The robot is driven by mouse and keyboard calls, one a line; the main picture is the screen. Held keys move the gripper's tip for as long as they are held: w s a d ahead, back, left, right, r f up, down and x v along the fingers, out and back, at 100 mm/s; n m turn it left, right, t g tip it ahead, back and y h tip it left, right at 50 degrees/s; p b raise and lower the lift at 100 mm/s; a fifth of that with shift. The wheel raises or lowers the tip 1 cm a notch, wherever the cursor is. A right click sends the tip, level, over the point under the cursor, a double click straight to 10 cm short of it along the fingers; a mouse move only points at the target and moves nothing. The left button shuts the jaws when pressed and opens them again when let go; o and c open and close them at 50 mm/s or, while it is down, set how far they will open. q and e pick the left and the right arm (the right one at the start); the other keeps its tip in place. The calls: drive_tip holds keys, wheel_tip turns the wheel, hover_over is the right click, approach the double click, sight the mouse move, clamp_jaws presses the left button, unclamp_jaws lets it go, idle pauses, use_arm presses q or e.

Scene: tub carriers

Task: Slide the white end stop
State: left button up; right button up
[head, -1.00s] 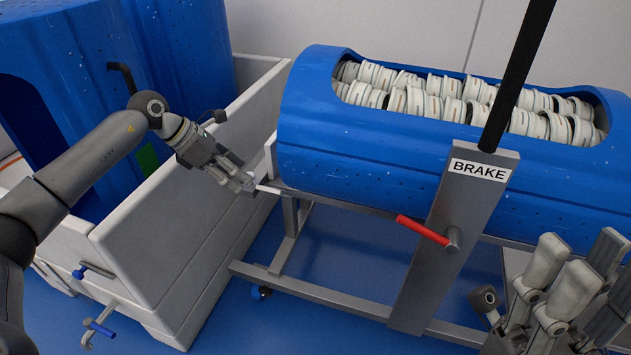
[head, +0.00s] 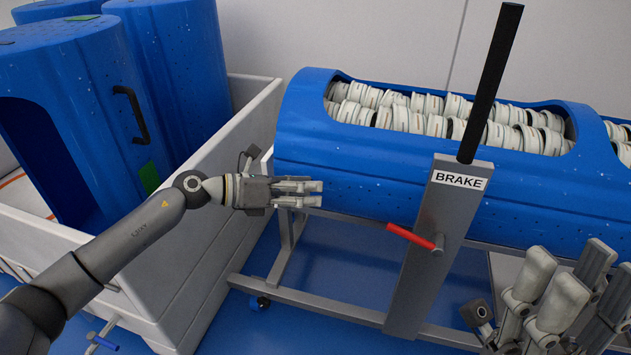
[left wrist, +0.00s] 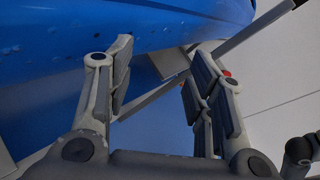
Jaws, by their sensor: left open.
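The white end stop (head: 267,164) is a pale upright plate at the left end of the blue tub (head: 345,172); my left gripper hides its lower part. My left gripper (head: 318,193) is open, with its fingers pointing right in front of the tub's lower left side. In the left wrist view its two fingers (left wrist: 162,58) stand apart with nothing between them. The tub's blue side (left wrist: 50,50) fills the upper left there. My right gripper (head: 566,275) is at the lower right, fingers up and spread, and looks empty.
A grey post with a BRAKE label (head: 458,181), a black bar (head: 492,80) and a red handle (head: 410,237) stands right of my left gripper. A white crate (head: 205,180) with blue tubs stands at the left. White round parts (head: 440,115) fill the tub.

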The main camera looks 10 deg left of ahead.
use_arm(q)
drive_tip(key=shift+s+d+r+n+t+h+p, duration=0.1)
drive_tip(key=shift+d+r+n+t+h+p, duration=0.2)
drive_tip(key=shift+d+r+n+t, duration=0.35)
drive_tip(key=shift+s+d+r+n+t+h+p, duration=0.1)
drive_tip(key=shift+d+r+n+t+h, duration=0.35)
drive_tip(key=shift+d+r+n, duration=0.35)
drive_tip(key=shift+a+f, duration=0.1)
drive_tip(key=shift+f, duration=0.05)
